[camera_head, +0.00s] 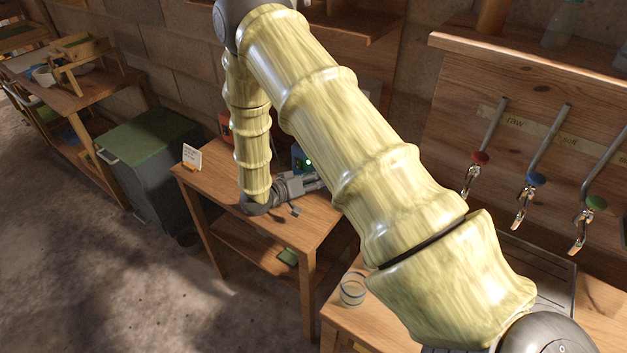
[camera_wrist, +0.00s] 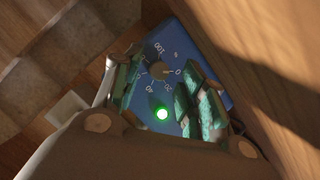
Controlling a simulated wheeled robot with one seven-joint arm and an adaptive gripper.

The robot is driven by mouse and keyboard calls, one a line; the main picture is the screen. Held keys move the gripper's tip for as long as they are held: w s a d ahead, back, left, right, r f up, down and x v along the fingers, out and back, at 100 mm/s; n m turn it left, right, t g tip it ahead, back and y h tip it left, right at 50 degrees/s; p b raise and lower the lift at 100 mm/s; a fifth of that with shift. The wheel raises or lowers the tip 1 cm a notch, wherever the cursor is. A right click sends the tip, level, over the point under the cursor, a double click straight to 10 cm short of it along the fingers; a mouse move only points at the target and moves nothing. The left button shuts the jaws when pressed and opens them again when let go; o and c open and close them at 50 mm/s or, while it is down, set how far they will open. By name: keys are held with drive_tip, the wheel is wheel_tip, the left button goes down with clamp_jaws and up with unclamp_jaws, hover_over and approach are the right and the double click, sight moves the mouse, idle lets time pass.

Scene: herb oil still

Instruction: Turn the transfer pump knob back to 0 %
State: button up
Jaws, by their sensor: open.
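The transfer pump is a blue box (camera_head: 300,158) on the small wooden table in the head view, partly hidden by my arm. In the wrist view its blue face (camera_wrist: 205,68) shows a round dark knob (camera_wrist: 159,73) with white numbers around it. A pale mark shows on the knob's side toward the 0, but it is too small to read surely. A green light (camera_wrist: 162,114) glows on the face. My gripper (camera_wrist: 165,92) is open, its teal-padded fingers on either side of the knob. I cannot tell whether they touch it. In the head view my gripper (camera_head: 308,184) points at the box.
The small wooden table (camera_head: 222,178) holds a white card (camera_head: 192,157) and an orange thing (camera_head: 226,126) behind my arm. Several taps (camera_head: 530,190) hang at the right. A green-topped cabinet (camera_head: 150,140) stands at the left.

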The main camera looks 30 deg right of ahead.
drive_tip(key=v, duration=1.1)
drive_tip(key=shift+a, duration=0.35)
drive_tip(key=x, duration=1.2)
drive_tip(key=shift+s+d+r, duration=0.1)
